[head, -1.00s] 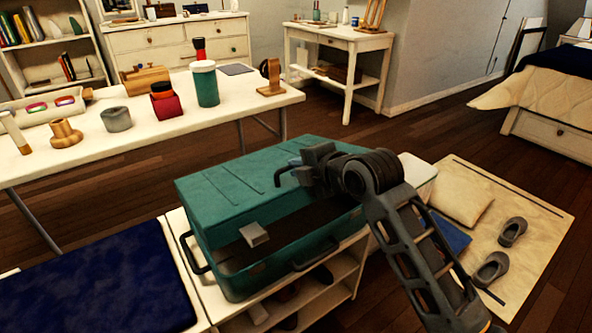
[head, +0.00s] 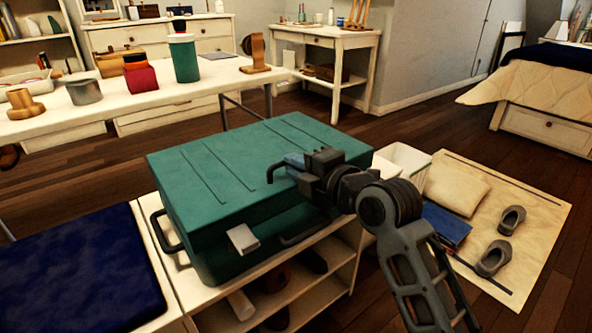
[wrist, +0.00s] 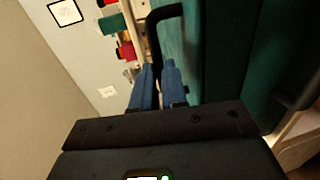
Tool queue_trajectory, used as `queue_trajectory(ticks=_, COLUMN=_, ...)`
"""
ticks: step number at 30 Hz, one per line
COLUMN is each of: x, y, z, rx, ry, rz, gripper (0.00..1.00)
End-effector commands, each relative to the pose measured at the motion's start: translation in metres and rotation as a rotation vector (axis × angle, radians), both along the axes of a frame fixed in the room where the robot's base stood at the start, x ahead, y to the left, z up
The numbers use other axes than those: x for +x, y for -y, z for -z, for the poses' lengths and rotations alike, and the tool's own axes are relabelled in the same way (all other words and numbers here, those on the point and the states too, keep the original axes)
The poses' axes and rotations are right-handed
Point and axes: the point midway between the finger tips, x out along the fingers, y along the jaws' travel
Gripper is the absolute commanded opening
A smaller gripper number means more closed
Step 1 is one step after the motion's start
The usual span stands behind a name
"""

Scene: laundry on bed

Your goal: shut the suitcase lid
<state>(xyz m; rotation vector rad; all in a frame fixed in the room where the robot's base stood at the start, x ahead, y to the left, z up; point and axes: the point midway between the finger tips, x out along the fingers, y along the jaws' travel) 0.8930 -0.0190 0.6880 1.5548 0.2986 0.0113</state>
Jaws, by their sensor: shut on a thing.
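The green suitcase (head: 205,255) stands on a low white shelf bench. Its lid (head: 225,165) lies down over the base, and no open interior shows in the head view. I cannot tell whether a thin gap is left at the seam. A pale latch tab (head: 243,238) hangs at the front edge. My gripper (head: 294,160) is at the right part of the lid, its blue fingers shut on the dark lid handle (head: 276,168). In the wrist view the handle (wrist: 153,30) runs in between the fingertips (wrist: 158,72), beside the green lid (wrist: 228,50).
A dark blue cushion (head: 75,265) lies left of the suitcase. The white bench (head: 335,270) has shoes on its lower shelf. A white bin (head: 408,165), a blue book and a mat with a pillow and slippers (head: 495,257) are at right. A table with several items stands behind.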

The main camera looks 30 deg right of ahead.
Motion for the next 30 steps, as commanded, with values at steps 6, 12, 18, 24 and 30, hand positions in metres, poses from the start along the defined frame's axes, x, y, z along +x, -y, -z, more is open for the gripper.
queue_trajectory(ticks=6, x=-0.0014, y=-0.0021, z=0.0068, rx=0.003, ry=-0.005, rz=-0.004, gripper=0.0)
queue_trajectory(ticks=12, x=-0.0015, y=-0.0021, z=0.0086, rx=0.004, ry=-0.009, rz=-0.004, gripper=0.0)
queue_trajectory(ticks=18, x=-0.0014, y=-0.0023, z=0.0097, rx=0.005, ry=-0.011, rz=-0.004, gripper=0.22)
queue_trajectory(ticks=24, x=-0.0013, y=-0.0019, z=0.008, rx=0.003, ry=-0.007, rz=-0.003, gripper=0.38)
queue_trajectory(ticks=30, x=-0.0014, y=-0.0013, z=0.007, rx=0.003, ry=-0.006, rz=-0.002, gripper=0.38)
